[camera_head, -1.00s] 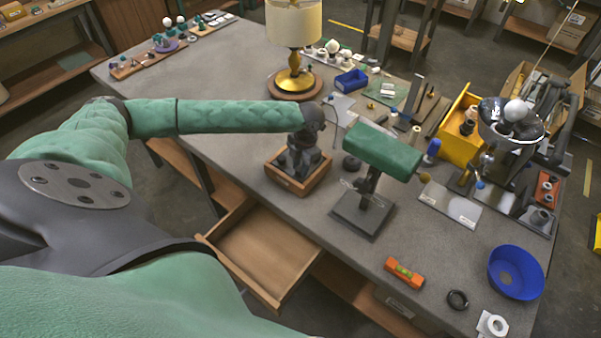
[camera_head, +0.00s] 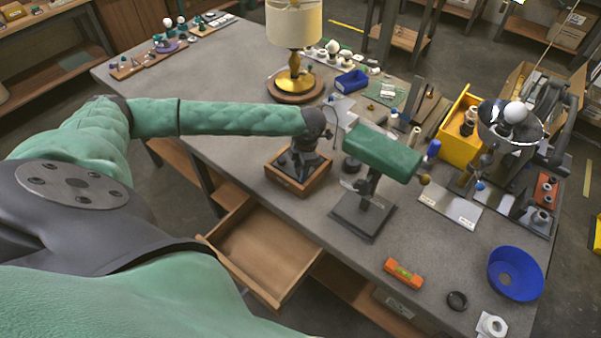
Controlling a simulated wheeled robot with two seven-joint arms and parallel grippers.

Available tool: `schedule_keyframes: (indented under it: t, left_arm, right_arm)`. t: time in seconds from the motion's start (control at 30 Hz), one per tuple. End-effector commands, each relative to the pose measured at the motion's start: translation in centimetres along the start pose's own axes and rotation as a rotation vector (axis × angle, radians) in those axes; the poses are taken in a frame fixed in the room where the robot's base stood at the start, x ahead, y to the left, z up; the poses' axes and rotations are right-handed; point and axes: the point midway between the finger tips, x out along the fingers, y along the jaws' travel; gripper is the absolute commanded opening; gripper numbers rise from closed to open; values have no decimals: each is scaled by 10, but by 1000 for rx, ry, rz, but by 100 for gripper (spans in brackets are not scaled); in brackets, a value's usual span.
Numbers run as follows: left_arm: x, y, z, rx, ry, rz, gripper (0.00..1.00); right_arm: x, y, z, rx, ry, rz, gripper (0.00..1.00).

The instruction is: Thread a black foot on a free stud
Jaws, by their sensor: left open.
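My left gripper (camera_head: 299,157) points down over a small square wooden tray (camera_head: 296,187) on the grey workbench. Its fingers are small and dark against the tray, and it is open. What lies inside the tray is mostly hidden by the gripper. A small black round piece (camera_head: 351,165), perhaps a foot, is on the bench just right of the tray. A green block (camera_head: 376,151) sits on a black stand with a flat base plate (camera_head: 362,215), right of the gripper. I cannot make out studs. My right gripper is not in view.
An open wooden drawer (camera_head: 262,250) juts from the bench front. An orange level (camera_head: 403,272), black ring (camera_head: 457,300) and blue bowl (camera_head: 515,273) lie at front right. A lamp (camera_head: 295,75), a yellow bin (camera_head: 460,128) and a shiny bowl with a white bulb (camera_head: 515,112) stand farther back.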

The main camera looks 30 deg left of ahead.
Motion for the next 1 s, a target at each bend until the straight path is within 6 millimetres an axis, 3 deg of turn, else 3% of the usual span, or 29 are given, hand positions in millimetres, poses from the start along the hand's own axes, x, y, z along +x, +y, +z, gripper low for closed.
schedule_keyframes:
  t: [1.0]
  left_arm:
    - [-2, 0, 1, -523, -2, -79, 44]
  right_arm:
    - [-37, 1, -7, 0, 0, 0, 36]
